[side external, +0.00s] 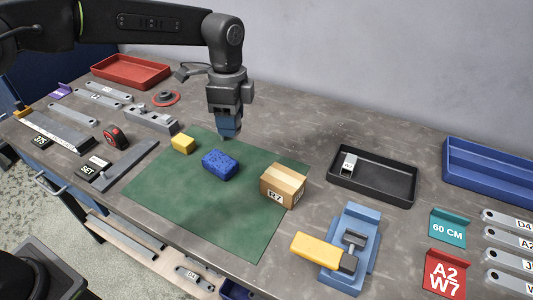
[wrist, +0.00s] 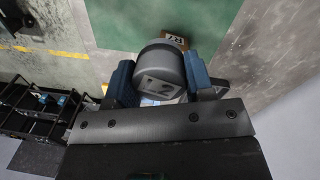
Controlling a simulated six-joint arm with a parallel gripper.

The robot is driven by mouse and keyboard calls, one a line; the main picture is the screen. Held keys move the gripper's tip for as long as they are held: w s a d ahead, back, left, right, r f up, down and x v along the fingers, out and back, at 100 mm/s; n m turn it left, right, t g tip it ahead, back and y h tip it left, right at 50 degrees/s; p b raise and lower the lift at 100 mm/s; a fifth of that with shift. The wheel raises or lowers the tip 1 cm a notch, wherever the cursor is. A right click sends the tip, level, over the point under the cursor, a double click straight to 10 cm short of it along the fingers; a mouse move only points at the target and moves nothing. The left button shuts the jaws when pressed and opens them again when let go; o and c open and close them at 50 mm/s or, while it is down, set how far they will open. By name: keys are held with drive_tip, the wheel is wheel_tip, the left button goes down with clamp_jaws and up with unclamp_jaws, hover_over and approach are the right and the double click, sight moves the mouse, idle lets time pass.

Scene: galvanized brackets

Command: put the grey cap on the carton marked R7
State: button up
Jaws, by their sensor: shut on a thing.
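The carton marked R7 (side external: 283,187) is a brown box with a paler tape strip, standing at the right edge of the green mat. Part of it with its label also shows in the wrist view (wrist: 177,41), beyond the cap. My gripper (side external: 225,134) is above the far edge of the mat, to the left of the carton and apart from it. In the wrist view my gripper (wrist: 160,85) is shut on the grey cap (wrist: 160,62), a rounded dark grey piece between the blue fingers. The cap is hard to make out in the side view.
A blue sponge-like block (side external: 220,165) and a yellow block (side external: 183,144) lie on the green mat (side external: 190,205). A blue vise (side external: 352,235) with a yellow-handled tool and a black tray (side external: 372,177) stand right of the carton. The front of the mat is clear.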

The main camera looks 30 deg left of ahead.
drive_tip(key=shift+r+n, duration=0.1)
drive_tip(key=shift+n, duration=1)
drive_tip(key=shift+d+n, duration=0.1)
drive_tip(key=shift+n, duration=0.2)
hover_over(279, 187)
wheel_tip(279, 187, down, 7)
drive_tip(key=shift+w+f, duration=0.1)
drive_tip(key=shift+f, duration=1.9)
drive_tip(key=shift+f, duration=0.1)
drive_tip(key=o, duration=1.1)
drive_tip(key=shift+c, duration=0.2)
